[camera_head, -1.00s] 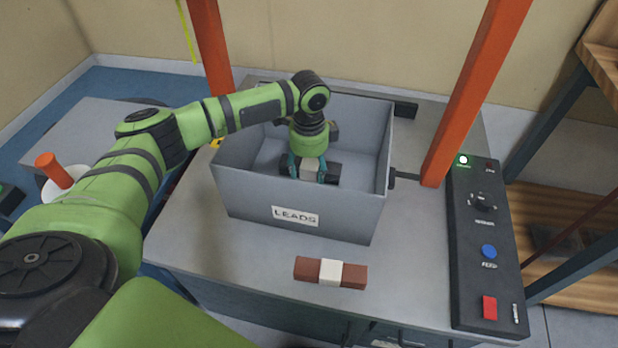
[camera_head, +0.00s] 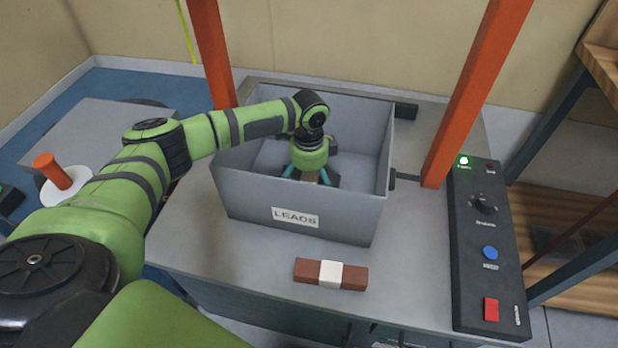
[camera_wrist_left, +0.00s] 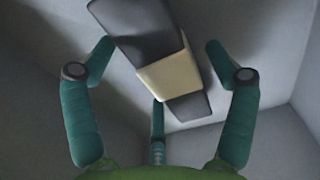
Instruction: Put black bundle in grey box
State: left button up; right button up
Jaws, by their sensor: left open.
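The grey box (camera_head: 345,222), labelled LEADS, stands open-topped on the table. My left gripper (camera_head: 309,178) points down inside it. In the left wrist view its teal fingers (camera_wrist_left: 160,75) are spread open. The black bundle (camera_wrist_left: 150,40), with a pale band round its middle, lies askew just beyond the fingertips, inside the box. One end overlaps a fingertip in the picture; I cannot tell whether they touch. In the head view the gripper mostly hides the bundle. My right gripper is not in view.
A brown bundle with a white band (camera_head: 330,273) lies on the table in front of the box. A black control panel (camera_head: 487,240) is at the right. Orange posts (camera_head: 475,95) rise beside the box. The front-left tabletop is clear.

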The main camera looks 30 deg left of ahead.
aim_at(309, 178)
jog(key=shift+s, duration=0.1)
pick_arm(q)
notch_tip(309, 178, up, 12)
jog(key=p, duration=0.1)
jog(key=shift+r, duration=0.15)
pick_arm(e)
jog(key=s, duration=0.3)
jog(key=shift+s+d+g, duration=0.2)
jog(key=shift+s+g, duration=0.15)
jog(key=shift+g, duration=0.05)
